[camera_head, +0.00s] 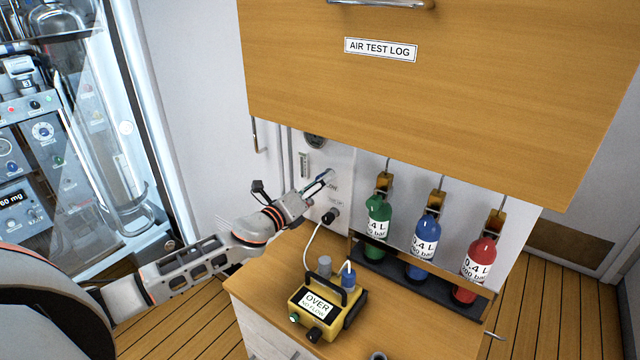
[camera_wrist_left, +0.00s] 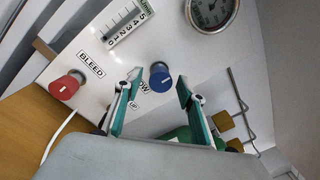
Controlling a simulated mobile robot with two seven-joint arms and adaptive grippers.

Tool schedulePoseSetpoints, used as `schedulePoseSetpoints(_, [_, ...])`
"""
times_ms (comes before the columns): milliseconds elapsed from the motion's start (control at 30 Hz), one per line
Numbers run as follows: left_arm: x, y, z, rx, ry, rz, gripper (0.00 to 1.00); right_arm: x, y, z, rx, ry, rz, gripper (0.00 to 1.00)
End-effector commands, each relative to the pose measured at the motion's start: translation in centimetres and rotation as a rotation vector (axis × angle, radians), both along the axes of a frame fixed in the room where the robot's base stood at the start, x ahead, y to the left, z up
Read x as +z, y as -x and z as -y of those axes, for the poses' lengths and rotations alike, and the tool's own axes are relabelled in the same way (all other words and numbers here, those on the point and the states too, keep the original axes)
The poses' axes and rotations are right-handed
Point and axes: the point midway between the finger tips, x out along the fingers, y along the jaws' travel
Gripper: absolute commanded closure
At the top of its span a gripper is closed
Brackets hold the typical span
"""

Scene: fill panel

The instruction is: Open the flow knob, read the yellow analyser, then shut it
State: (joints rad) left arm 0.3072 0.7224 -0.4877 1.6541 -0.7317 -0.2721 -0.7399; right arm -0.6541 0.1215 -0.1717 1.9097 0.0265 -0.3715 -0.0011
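The blue flow knob (camera_wrist_left: 160,77) sits on the pale panel between my left gripper's fingertips in the left wrist view, apart from both. Its label is partly hidden by a finger. My left gripper (camera_wrist_left: 155,90) is open; in the head view it (camera_head: 322,182) is at the panel (camera_head: 335,165) and hides the knob. The yellow analyser (camera_head: 327,305) stands on the wooden counter; its screen reads "OVER" and "NO FLOW". A white hose runs from the panel to it. My right gripper is not in view.
A red knob (camera_wrist_left: 67,86) labelled BLEED, a flow tube (camera_wrist_left: 125,22) and a round gauge (camera_wrist_left: 211,10) share the panel. Green (camera_head: 377,228), blue (camera_head: 425,245) and red (camera_head: 476,268) bottles stand in a rack. A wooden cabinet (camera_head: 430,100) overhangs the counter.

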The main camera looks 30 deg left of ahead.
Motion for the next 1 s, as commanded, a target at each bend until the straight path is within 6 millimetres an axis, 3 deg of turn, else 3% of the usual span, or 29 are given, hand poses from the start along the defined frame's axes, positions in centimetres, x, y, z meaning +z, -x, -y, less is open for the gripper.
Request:
schedulePoseSetpoints(433, [-0.1, 1.0, -0.2, 0.001, 0.001, -0.002, 0.61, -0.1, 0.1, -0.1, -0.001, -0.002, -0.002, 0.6])
schedulePoseSetpoints(1000, [-0.4, 9.7, -1.8, 0.0, 0.001, -0.003, 0.61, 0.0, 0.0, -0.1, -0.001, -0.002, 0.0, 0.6])
